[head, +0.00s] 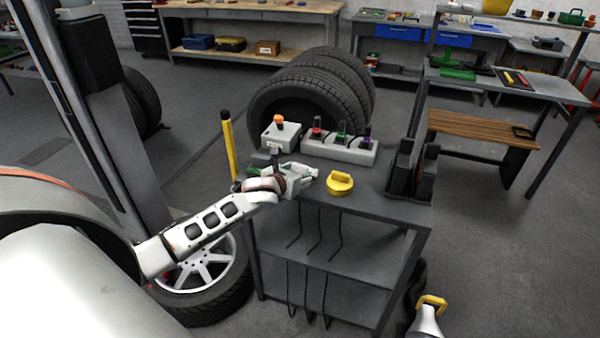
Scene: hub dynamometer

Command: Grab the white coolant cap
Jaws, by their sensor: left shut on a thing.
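My left gripper (305,173) is over the left part of the grey cart top (375,190), coming in from the left. It is shut on a small pale thing at its fingertips, which appears to be the white coolant cap; the fingers hide most of it, and I cannot tell whether it touches the cart top. A yellow cap (340,183) with a raised grip lies on the cart just right of the gripper.
Behind the gripper stand a grey box with an orange knob (279,134) and a grey block with several coloured upright items (340,148). A dark rack (412,168) stands at the cart's right end. A yellow post (228,150) rises left of the cart.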

